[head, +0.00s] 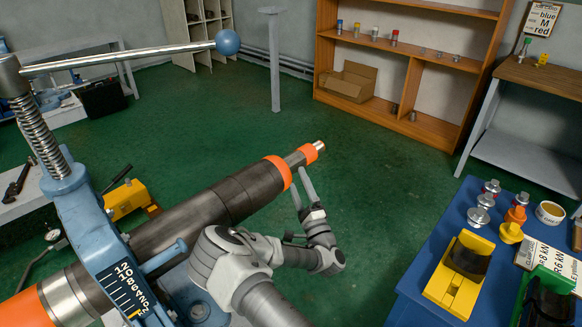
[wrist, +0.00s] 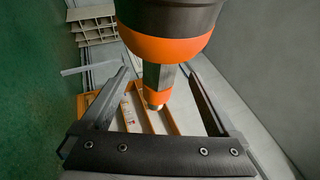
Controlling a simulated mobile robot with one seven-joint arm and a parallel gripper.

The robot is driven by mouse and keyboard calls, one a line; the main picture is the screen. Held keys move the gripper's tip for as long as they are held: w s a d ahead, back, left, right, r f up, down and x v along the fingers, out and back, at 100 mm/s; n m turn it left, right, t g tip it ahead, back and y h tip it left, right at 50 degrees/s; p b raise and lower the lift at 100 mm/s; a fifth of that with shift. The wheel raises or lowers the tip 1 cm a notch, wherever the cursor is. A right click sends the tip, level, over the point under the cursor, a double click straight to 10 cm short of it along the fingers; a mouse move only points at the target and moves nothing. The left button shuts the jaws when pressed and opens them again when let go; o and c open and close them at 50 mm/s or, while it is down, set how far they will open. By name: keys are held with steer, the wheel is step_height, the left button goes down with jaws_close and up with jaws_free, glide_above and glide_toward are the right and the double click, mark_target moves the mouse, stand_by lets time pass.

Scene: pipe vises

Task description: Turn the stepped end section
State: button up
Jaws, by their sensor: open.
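A thick dark pipe (head: 150,242) lies clamped in a blue vise (head: 88,225) and points to the upper right. Its stepped end section (head: 298,160) has an orange collar, a narrower grey part, an orange band and a small metallic tip. My gripper (head: 299,178) is open just below and beside this end, fingers pointing up toward it. In the wrist view the end section (wrist: 157,84) appears between the two spread fingers of my gripper (wrist: 160,76), with gaps on both sides. No finger visibly touches it. How deep it sits between them is unclear.
A blue table (head: 405,300) at the right holds a yellow device (head: 460,275), several small parts and a green case (head: 545,300). A wooden shelf (head: 410,115) stands at the back. The vise's long handle (head: 130,57) crosses the upper left. Green floor beyond the pipe end is clear.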

mark_target(291, 166)
steer(key=x, duration=0.6)
steer(key=shift+w+a+r+b, duration=0.1)
steer(key=shift+w+r+b, duration=0.05)
steer(key=shift+w+b, duration=0.15)
steer(key=c, duration=1.4)
steer(key=shift+t+b, duration=0.4)
steer(key=shift+b, duration=0.1)
